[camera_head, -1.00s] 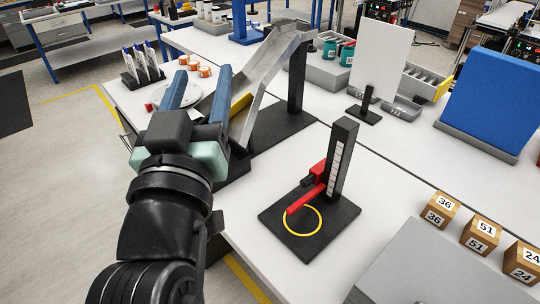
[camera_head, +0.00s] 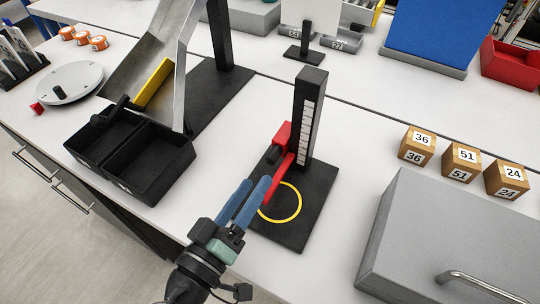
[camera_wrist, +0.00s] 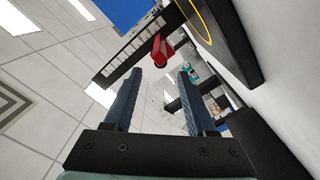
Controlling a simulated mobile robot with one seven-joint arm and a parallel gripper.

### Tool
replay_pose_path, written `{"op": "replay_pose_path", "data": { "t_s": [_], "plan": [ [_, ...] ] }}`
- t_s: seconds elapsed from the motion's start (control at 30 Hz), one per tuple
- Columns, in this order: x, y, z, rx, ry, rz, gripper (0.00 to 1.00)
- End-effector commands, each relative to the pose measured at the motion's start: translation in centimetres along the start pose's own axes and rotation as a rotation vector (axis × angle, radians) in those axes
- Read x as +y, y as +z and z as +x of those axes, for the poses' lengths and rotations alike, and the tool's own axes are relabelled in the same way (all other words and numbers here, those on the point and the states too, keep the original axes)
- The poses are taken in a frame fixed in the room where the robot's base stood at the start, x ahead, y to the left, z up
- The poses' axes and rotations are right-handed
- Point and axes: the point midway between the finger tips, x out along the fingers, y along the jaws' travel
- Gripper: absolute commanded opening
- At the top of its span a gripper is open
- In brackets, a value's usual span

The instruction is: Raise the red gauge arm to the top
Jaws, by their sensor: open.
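The red gauge arm (camera_head: 283,172) sticks out toward me from a red slider on the black post (camera_head: 311,100), low on its white scale. The post stands on a black base (camera_head: 300,228) with a yellow ring. My gripper (camera_head: 257,187) is open with blue fingers, just in front of the red arm's free end; the fingertips partly overlap it in the head view. In the wrist view the red arm's end (camera_wrist: 162,48) shows ahead of the gap between the open fingers (camera_wrist: 160,76), apart from them. Nothing is between the fingers.
Black bins (camera_head: 150,165) and a metal chute (camera_head: 158,60) stand to the left. A grey box with a handle (camera_head: 440,240) lies to the right, with numbered cardboard boxes (camera_head: 462,162) behind it. White tabletop is clear between the gauge and the boxes.

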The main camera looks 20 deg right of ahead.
Motion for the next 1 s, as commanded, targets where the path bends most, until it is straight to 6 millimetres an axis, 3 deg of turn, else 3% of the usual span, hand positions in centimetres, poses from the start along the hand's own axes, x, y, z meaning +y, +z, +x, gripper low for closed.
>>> {"op": "replay_pose_path", "data": {
  "t_s": [0.1,0.33,0.77,1.0],
  "plan": [
    [0.2,-0.1,2.7,-0.002,0.002,0.0,0.57],
    [0.1,-0.1,6.2,-0.001,0.001,0.0,0.57],
    [0.0,-0.1,7.3,0.001,-0.001,0.001,0.57],
    [-0.1,-0.1,7.3,0.001,-0.001,0.001,0.17]
  ]
}}
